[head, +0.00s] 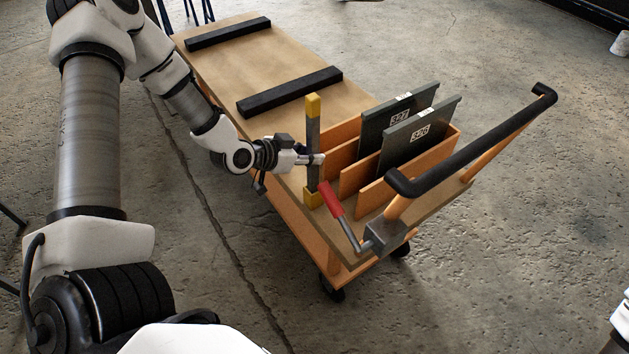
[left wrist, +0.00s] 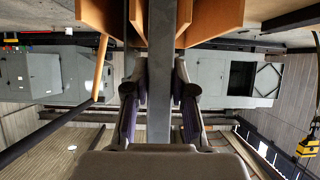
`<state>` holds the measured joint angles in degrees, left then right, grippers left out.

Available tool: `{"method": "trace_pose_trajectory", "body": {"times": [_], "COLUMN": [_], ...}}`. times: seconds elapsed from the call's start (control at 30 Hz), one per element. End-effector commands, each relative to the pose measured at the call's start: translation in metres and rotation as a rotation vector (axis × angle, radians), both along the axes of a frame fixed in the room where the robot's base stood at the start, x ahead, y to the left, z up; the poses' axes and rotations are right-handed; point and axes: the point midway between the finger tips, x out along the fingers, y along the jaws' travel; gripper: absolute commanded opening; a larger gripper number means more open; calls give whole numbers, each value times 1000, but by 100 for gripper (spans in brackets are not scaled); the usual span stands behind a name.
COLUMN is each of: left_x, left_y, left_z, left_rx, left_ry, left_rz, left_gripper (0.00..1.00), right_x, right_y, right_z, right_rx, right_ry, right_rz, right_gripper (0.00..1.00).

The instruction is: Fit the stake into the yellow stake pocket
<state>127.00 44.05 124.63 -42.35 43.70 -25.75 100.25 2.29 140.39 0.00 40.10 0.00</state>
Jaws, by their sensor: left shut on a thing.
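The stake (head: 313,135) is a grey upright bar with a yellow top end, near the left edge of the cart. My left gripper (head: 317,159) is shut on it around mid-height. In the left wrist view the stake (left wrist: 160,70) runs between the two fingers (left wrist: 160,100). The yellow stake pocket (head: 312,199) is at the cart's edge, directly below the stake. The stake's lower end meets the pocket in the picture; I cannot tell whether it is inside or just above or behind it. My right gripper is not in view.
The cart deck (head: 240,65) carries two black bars (head: 290,92). Orange dividers (head: 405,165) hold grey panels marked 327 (head: 395,118) and 326 (head: 415,132), close right of the stake. A red-handled lever (head: 331,199) stands beside the pocket. A black push handle (head: 475,145) rises at the right.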

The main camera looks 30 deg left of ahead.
Motion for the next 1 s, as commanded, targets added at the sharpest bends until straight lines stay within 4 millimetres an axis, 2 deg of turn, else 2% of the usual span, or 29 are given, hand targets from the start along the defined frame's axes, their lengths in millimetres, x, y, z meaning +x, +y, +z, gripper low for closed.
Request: {"method": "trace_pose_trajectory", "body": {"times": [0.03,0.3,0.67,0.7,0.73,0.77,1.0], "left_x": [0,0,0,0,0,0,0], "left_y": [0,0,-1,-1,-1,-1,-1], "left_z": [-12,-57,-63,-62,-62,-62,-62], "left_rx": [2,1,-1,-1,-1,-1,-1], "left_ry": [0,-1,-4,-3,-3,-3,-4], "left_rz": [-2,-3,-3,-2,-2,-2,-3], "left_gripper": [0,0,0,35,46,50,50], "right_x": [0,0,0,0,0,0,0], "right_y": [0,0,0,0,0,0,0], "right_z": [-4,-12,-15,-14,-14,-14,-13], "right_rx": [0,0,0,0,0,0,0], "right_ry": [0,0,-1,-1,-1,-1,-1], "right_rz": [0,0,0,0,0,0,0], "right_gripper": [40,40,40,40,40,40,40]}}
